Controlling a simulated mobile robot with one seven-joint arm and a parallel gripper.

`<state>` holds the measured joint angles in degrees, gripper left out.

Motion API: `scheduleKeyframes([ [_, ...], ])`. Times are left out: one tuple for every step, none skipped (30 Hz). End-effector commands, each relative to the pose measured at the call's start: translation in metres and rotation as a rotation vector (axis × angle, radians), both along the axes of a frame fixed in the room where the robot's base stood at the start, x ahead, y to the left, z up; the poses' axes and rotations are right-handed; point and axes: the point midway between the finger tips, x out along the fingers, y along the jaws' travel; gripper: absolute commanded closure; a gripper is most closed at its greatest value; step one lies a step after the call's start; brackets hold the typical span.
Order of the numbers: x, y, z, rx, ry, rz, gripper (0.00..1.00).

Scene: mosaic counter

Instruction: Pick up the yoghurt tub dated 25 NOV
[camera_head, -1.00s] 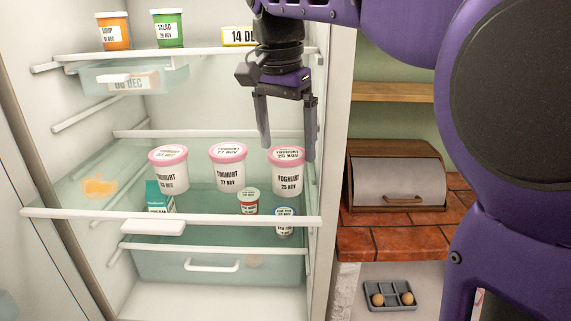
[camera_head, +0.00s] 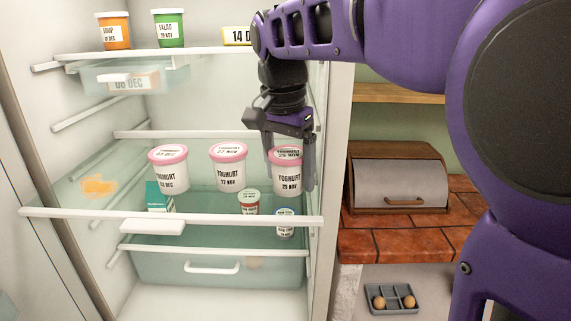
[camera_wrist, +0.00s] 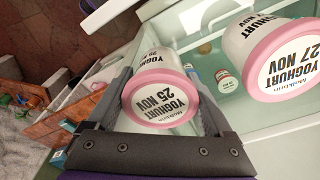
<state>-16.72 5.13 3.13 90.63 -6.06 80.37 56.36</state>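The yoghurt tub dated 25 NOV (camera_head: 288,177) is white with a pink lid and stands upright at the right end of the fridge's middle shelf. In the wrist view this tub (camera_wrist: 160,102) lies between my fingers, its lid label reading 25 NOV. My gripper (camera_head: 289,170) points down over the tub, one finger on each side. It is open; whether the fingers touch the tub I cannot tell. The yoghurt tub dated 27 NOV (camera_head: 228,168) stands to the left and also shows in the wrist view (camera_wrist: 285,60). A third pink-lidded yoghurt tub (camera_head: 169,171) stands further left, dated in DEC.
The fridge's right wall (camera_head: 333,150) is close beside my gripper. The upper shelf (camera_head: 180,52) holds soup and salad tubs.

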Motion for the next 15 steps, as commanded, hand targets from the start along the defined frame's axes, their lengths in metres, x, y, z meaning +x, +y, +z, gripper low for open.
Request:
scheduleKeyframes([
  [0.0000,0.0000,0.0001,0.000,0.000,0.000,0.41],
  [0.0000,0.0000,0.0001,0.000,0.000,0.000,0.47],
  [0.0000,0.0000,0.0002,0.000,0.000,0.000,0.54],
  [0.0000,0.0000,0.0002,0.000,0.000,0.000,0.59],
  [0.0000,0.0000,0.0002,0.000,0.000,0.000,0.65],
  [0.0000,0.0000,0.0002,0.000,0.000,0.000,0.72],
  [0.0000,0.0000,0.0003,0.000,0.000,0.000,0.77],
  [0.0000,0.0000,0.0003,0.000,0.000,0.000,0.82],
  [0.0001,0.0001,0.0006,0.000,-0.001,0.000,0.82],
  [0.0001,0.0001,0.0007,0.000,-0.001,0.000,0.82],
  [0.0001,0.0001,0.0007,0.000,-0.001,0.000,0.82],
  [0.0001,0.0001,0.0007,0.000,-0.001,0.000,0.82],
  [0.0001,0.0001,0.0007,0.000,-0.001,0.000,0.82],
  [0.0001,0.0000,0.0012,0.000,-0.001,0.000,0.82],
  [0.0002,0.0001,0.0027,0.000,-0.001,0.000,0.82],
])
